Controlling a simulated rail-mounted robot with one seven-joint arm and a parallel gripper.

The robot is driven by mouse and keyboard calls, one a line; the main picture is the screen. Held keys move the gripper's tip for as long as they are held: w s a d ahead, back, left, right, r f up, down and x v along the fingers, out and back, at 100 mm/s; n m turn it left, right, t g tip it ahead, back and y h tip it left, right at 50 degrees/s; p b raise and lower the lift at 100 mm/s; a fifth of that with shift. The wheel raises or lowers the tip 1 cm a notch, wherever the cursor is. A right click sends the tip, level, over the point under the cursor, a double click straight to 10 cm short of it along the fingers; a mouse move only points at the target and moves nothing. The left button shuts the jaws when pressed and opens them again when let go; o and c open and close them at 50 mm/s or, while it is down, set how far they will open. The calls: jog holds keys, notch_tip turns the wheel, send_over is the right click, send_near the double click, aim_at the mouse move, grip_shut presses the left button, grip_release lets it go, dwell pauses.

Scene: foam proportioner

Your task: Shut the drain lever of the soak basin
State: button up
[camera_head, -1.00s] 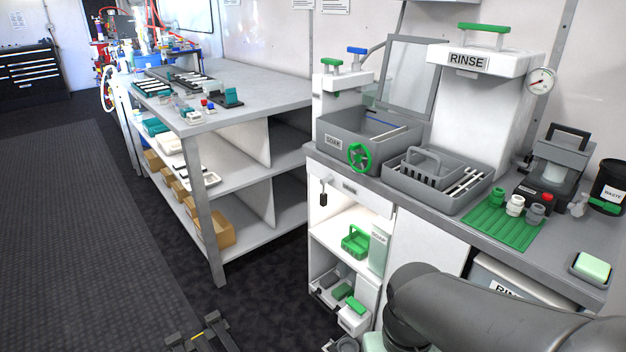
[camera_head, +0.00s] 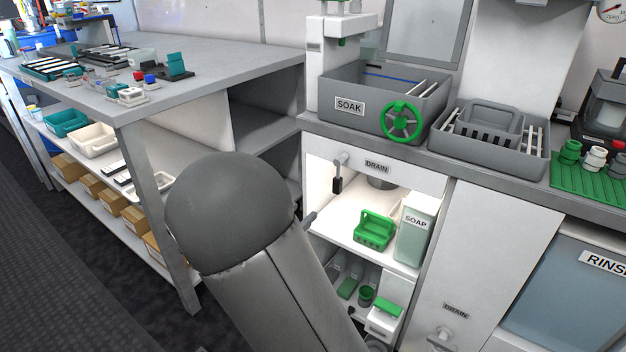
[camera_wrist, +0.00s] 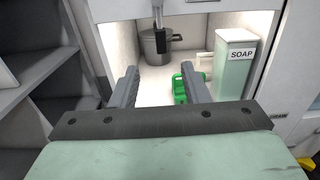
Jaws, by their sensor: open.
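The soak basin (camera_head: 332,92) is a grey box marked SOAK, with a green handwheel (camera_head: 402,122) on its front. Below it, by a DRAIN label (camera_head: 377,167), is the drain lever (camera_head: 338,184), with a black grip hanging straight down from a pale pivot. In the wrist view the lever's black grip (camera_wrist: 162,42) hangs at the top, slightly beyond and above the fingertips. My gripper (camera_wrist: 161,74) is open and empty, its two fingers apart and pointing into the lit cabinet. In the head view my arm hides nearly all of my gripper.
The open cabinet holds a green caddy (camera_head: 374,231), a SOAP container (camera_head: 415,232) and a grey pot (camera_wrist: 156,46). A second drain fitting (camera_head: 441,338) sits lower right. A shelved workbench (camera_head: 190,85) stands left.

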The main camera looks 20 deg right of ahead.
aim_at(336, 182)
jog(key=b+x, duration=0.4)
jog(key=x, duration=1.3)
jog(key=shift+d, duration=0.2)
grip_shut()
